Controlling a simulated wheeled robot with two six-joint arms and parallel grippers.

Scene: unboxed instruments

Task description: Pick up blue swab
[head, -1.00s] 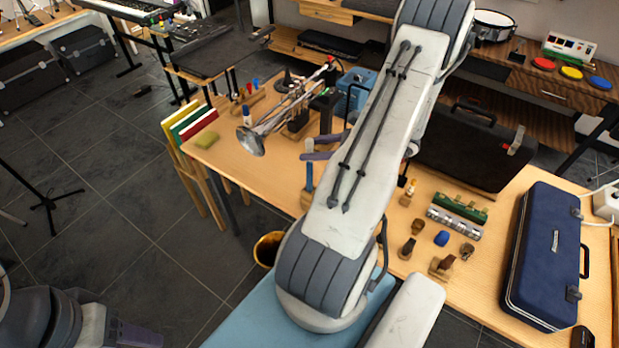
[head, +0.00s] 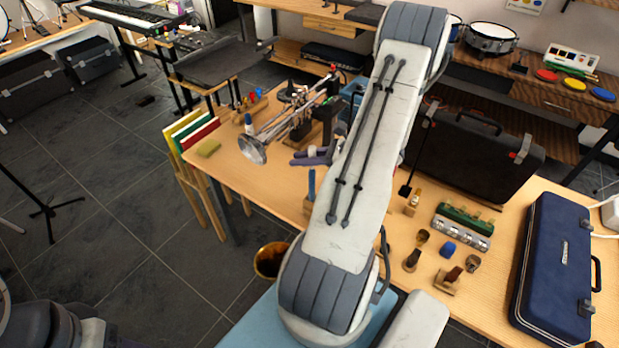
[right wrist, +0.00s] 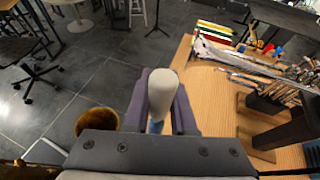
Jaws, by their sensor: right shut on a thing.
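The blue swab has a pale grey rounded head (right wrist: 162,90) and a blue shaft. In the right wrist view its head is between the two purple-grey fingers of my right gripper (right wrist: 160,112), which is shut on it. In the head view my right gripper (head: 316,156) is over the near left part of the table, beside my large white arm link. The blue shaft (head: 311,183) shows upright below the fingers, above a small wooden block. I cannot tell whether its lower end is clear of the block. My left gripper's fingers cannot be made out.
Small wooden holders, a blue mouthpiece-like piece (head: 448,249), a harmonica (head: 462,232) and a blue case (head: 553,265) lie to the right. A brass bell (head: 270,262) is below the table's edge.

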